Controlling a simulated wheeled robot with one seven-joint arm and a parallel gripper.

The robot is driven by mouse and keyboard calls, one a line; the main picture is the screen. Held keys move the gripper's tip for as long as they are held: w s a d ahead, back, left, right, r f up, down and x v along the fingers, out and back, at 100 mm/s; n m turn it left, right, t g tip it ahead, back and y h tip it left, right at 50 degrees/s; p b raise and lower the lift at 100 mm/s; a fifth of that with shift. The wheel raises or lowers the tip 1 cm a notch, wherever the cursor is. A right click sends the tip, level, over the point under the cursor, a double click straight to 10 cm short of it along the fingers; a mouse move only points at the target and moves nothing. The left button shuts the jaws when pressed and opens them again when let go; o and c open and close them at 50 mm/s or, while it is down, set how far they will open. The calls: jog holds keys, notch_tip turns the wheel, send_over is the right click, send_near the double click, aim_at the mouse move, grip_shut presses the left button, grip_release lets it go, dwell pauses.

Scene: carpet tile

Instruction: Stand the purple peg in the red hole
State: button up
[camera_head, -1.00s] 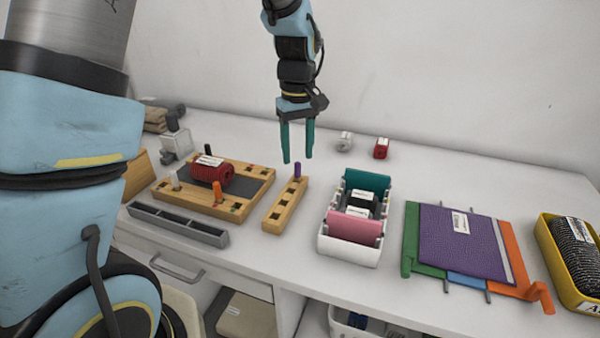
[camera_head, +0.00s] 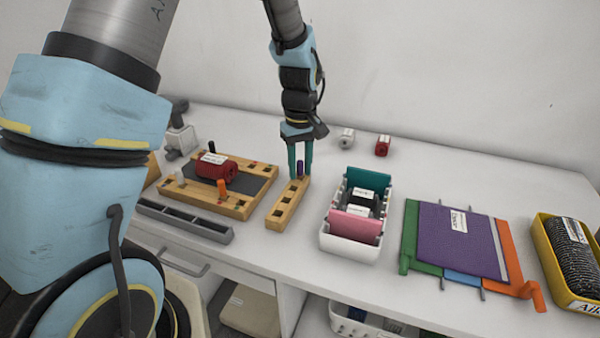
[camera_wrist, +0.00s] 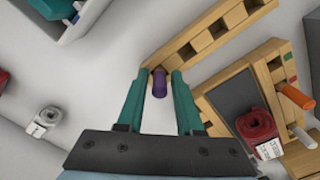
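The purple peg (camera_head: 300,167) stands upright in the far end of a narrow wooden rack (camera_head: 287,205) with several square holes. It also shows in the wrist view (camera_wrist: 160,84). My gripper (camera_head: 300,172) is lowered over it, with its teal fingers (camera_wrist: 158,82) apart on either side of the peg. A gap shows between peg and fingers in the wrist view. A wooden board (camera_head: 232,207) to the left has square holes with small coloured marks, a dark centre panel, and orange (camera_head: 223,188), white and black pegs standing in it. I cannot tell clearly which hole is the red one.
A red spool (camera_head: 217,170) sits on the board. A grey tray (camera_head: 185,220) lies in front of it. A white bin (camera_head: 352,240) with coloured packets stands right of the rack. Two small rolls (camera_head: 382,146) lie at the back. A purple folder (camera_head: 460,242) lies further right.

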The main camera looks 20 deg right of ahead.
grip_shut()
jog(key=shift+r, duration=0.1)
dwell(0.3)
